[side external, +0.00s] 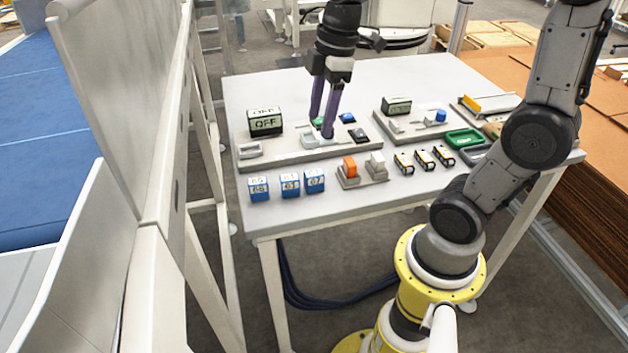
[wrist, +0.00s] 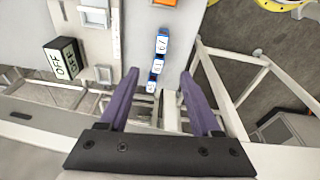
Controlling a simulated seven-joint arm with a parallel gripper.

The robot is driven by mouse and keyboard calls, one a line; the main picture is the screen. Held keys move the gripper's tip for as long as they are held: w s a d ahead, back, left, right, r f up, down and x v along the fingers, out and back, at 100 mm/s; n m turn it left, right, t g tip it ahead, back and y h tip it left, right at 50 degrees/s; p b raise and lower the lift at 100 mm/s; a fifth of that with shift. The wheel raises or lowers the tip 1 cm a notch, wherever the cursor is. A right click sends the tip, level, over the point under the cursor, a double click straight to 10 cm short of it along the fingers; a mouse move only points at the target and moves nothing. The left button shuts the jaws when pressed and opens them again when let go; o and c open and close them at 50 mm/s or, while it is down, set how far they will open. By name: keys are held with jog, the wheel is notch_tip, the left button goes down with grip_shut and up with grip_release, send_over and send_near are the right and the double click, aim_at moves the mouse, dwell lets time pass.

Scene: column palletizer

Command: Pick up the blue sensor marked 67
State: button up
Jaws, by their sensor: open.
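The blue sensor marked 67 (side external: 314,181) stands on the table near its front edge, rightmost in a row of three blue-and-white sensors. In the wrist view the sensor marked 67 (wrist: 162,43) is the uppermost of the row, beyond my fingertips. The other two sensors are a left one (side external: 259,188) and a middle one (side external: 290,184). My gripper (side external: 321,128) is open and empty, its purple fingers pointing down over the grey panel behind the sensors. In the wrist view my open gripper (wrist: 158,78) shows its fingers either side of the row's lower end.
An orange switch (side external: 350,167) and a grey switch (side external: 376,162) stand right of the sensors. Several yellow-black parts (side external: 423,158) lie farther right. An OFF display (side external: 265,122) sits on the grey panel (side external: 290,152). A green tray (side external: 464,138) is at right.

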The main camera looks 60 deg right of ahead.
aim_at(314, 173)
jog(key=f, duration=0.6)
jog(key=w+f, duration=0.1)
jog(key=f, duration=0.2)
jog(key=shift+f, duration=0.35)
jog(key=shift+g, duration=0.3)
jog(key=f, duration=0.2)
jog(key=a+f, duration=0.1)
jog(key=f, duration=0.1)
jog(key=shift+s, duration=0.1)
jog(key=shift+f, duration=0.55)
grip_shut()
